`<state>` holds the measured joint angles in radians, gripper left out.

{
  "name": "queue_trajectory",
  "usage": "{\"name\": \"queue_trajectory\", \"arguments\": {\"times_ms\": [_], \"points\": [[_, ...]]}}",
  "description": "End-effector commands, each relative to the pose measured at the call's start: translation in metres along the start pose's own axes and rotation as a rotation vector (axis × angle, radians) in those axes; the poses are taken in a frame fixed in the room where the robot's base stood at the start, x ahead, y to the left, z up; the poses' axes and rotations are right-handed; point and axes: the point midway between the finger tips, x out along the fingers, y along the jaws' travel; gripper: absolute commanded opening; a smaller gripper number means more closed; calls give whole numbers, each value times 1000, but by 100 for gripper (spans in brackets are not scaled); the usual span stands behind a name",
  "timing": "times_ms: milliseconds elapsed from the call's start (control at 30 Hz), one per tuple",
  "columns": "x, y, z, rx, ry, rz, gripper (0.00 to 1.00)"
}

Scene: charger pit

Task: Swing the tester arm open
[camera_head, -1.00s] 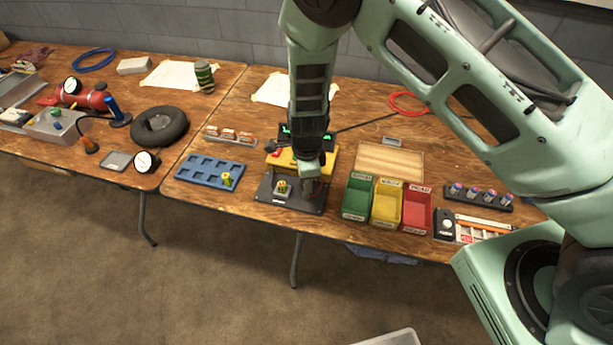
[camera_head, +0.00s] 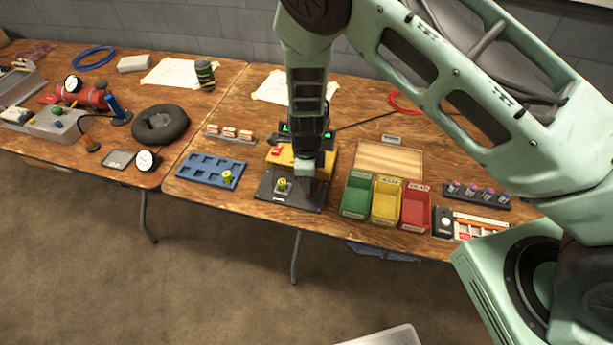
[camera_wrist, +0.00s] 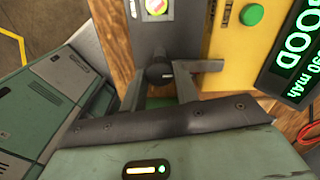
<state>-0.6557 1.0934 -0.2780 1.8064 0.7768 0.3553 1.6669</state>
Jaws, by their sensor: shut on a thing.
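The tester is a yellow box (camera_head: 274,158) on a dark base plate (camera_head: 266,190), with a lit green display (camera_wrist: 293,50) that reads GOOD. A small yellow-green cell (camera_head: 282,184) sits in a holder on the plate. In the wrist view, my gripper (camera_wrist: 160,76) has its two fingers on either side of a black round knob (camera_wrist: 158,72), shut on it beside the yellow box. The knob appears to be the tester arm's handle; the rest of that arm is hard to make out. In the head view, my wrist hides part of the tester.
A blue tray (camera_head: 200,169) with one cell stands left of the tester. Green (camera_head: 356,196), yellow (camera_head: 386,203) and red (camera_head: 416,208) bins stand close on its right. A wooden board (camera_head: 388,161) lies behind them. The table's front edge is just before the base plate.

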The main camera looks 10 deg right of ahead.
Motion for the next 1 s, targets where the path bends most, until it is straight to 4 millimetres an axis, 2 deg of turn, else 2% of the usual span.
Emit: {"name": "queue_trajectory", "arguments": {"times_ms": [33,100,367,533,667,1000], "points": [[-1,-1,1,3,-2,-2,36],[-1,-1,1,2,-2,-2,52],[-1,0,0,1,-1,-1,52],[-12,-1,1,-1,-3,-3,52],[-35,-1,2,-2,-4,-5,52],[-115,0,2,-1,-5,-4,52]]}}
